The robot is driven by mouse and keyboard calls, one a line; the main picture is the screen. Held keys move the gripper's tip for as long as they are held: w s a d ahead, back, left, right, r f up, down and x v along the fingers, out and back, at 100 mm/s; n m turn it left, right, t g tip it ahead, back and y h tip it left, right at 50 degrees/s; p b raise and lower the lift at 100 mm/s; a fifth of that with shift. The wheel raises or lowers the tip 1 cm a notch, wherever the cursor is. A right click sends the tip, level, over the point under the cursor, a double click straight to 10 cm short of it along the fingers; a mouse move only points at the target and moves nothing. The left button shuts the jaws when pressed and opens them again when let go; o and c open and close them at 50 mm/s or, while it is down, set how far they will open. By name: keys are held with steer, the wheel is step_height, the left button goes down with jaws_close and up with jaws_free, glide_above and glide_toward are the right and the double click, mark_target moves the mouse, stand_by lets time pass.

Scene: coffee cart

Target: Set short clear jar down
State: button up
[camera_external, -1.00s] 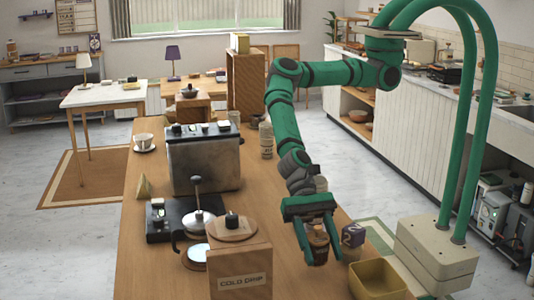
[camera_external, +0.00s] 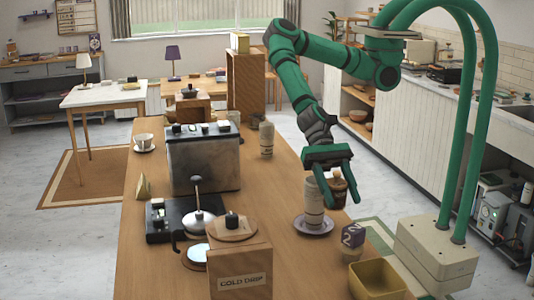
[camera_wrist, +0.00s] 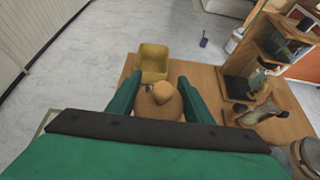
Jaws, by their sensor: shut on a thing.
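The short clear jar (camera_external: 339,186), with brown contents and a tan top, is between the fingers of my gripper (camera_external: 340,194). My gripper is shut on it and holds it in the air, above the right edge of the wooden counter (camera_external: 292,266). In the wrist view the round tan top of the jar (camera_wrist: 160,102) shows between the two green fingers of my gripper (camera_wrist: 157,86). The lower part of the jar is hidden there.
A cold drip box (camera_external: 240,270) is at front left.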

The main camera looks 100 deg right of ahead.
steer(key=w+d+f+m+t, duration=0.2)
steer(key=w+d+m+t, duration=0.1)
steer(key=w+d, duration=0.95)
steer(key=s+d+r+n+g, duration=0.1)
steer(key=s+d, duration=0.9)
steer(key=d, duration=0.4)
steer(key=s+d+r+n+g, duration=0.1)
steer(key=s+d, duration=0.9)
steer(key=d, duration=0.4)
steer(key=w+a+f, duration=0.1)
steer(key=w+f, duration=0.2)
steer(key=w, duration=0.1)
steer(key=w+a+f, duration=0.2)
steer(key=w+f, duration=0.1)
steer(key=w, duration=0.1)
steer(key=w+a+f, duration=0.2)
steer(key=w+f, duration=0.1)
steer(key=w, duration=0.1)
steer(key=shift+w, duration=0.15)
steer(key=shift+w+a+f, duration=0.1)
steer(key=shift+w+f, duration=0.05)
steer(key=shift+f, duration=0.8)
steer(key=shift+w+f, duration=0.1)
steer(key=shift+f, duration=0.85)
